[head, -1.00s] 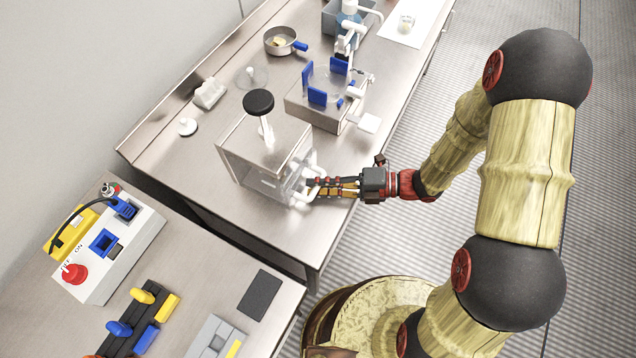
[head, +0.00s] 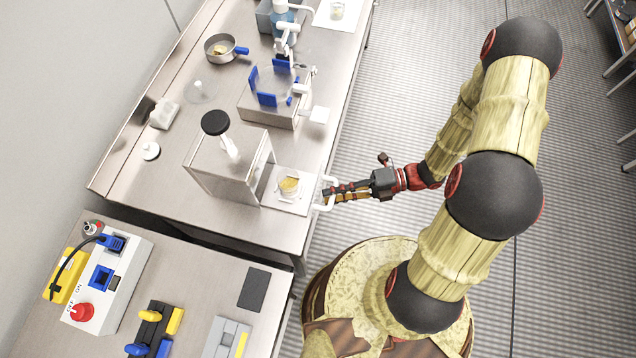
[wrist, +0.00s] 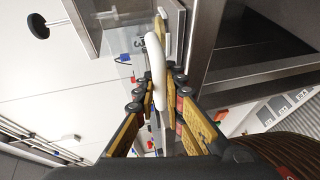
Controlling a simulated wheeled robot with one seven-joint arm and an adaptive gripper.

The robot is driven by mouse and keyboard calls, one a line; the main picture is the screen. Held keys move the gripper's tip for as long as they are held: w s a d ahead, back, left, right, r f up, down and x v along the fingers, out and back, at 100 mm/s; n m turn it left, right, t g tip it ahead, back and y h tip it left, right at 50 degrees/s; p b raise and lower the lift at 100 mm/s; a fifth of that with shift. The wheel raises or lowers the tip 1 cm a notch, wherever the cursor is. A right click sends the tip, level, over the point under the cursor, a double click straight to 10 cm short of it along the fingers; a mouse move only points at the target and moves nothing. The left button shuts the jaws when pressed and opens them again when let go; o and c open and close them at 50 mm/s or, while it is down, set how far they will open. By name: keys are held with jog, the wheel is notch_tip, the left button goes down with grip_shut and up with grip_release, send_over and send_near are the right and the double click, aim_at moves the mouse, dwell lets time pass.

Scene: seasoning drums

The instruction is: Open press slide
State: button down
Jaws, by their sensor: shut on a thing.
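The press (head: 229,165) is a metal box with a black round knob (head: 215,122) on top, standing on the steel table. Its slide (head: 270,199) is out of the box's right side. A small round cup with yellowish contents (head: 289,185) sits on the slide. The white slide handle (head: 325,192) is at the slide's outer end. My gripper (head: 331,193) is shut on this handle. In the wrist view, the white handle (wrist: 155,72) lies between the fingers (wrist: 158,92). The cup is not clearly seen in the wrist view.
A station with blue clamps (head: 268,100) stands behind the press, and a pan (head: 222,47) lies further back. A control box with a red button (head: 83,312) is on the nearer table.

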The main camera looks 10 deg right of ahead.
jog(key=shift+s+d, duration=0.25)
jog(key=shift+d, duration=0.25)
jog(key=c, duration=1.8)
grip_release()
jog(key=shift+c, duration=0.2)
jog(key=d+r, duration=0.2)
jog(key=d, duration=1)
jog(key=shift+w+a, duration=0.1)
